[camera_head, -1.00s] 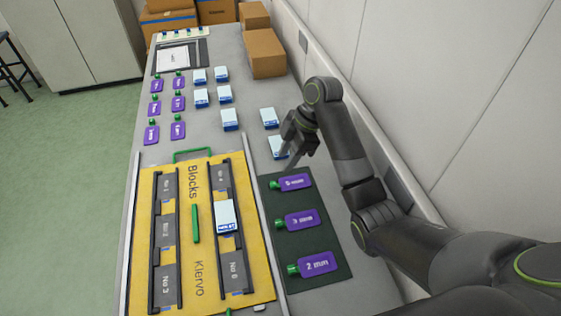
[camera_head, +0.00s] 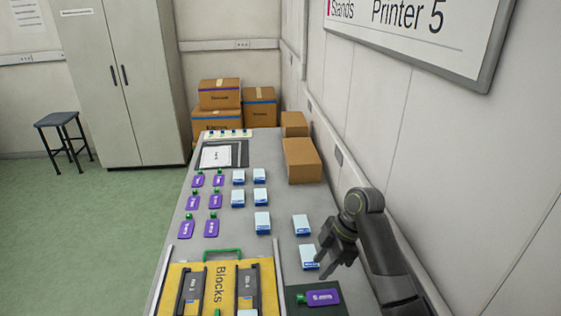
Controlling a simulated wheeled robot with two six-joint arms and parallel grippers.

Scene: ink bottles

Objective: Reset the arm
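My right arm comes in from the right edge. Its gripper (camera_head: 336,268) hangs over the right side of the grey table, fingers apart, with nothing seen between them. A white-and-blue block (camera_head: 308,257) stands just left of the gripper and is partly overlapped by it in the picture. A purple bottle with a green cap (camera_head: 321,297) lies on the dark green mat (camera_head: 338,309) below the gripper in the picture. My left gripper is out of view.
The yellow tray (camera_head: 215,298) with a green handle is cut off at the bottom. Several purple bottles (camera_head: 212,228) and white-and-blue blocks (camera_head: 262,222) stand in rows beyond. Cardboard boxes (camera_head: 302,160) are farther back along the right wall.

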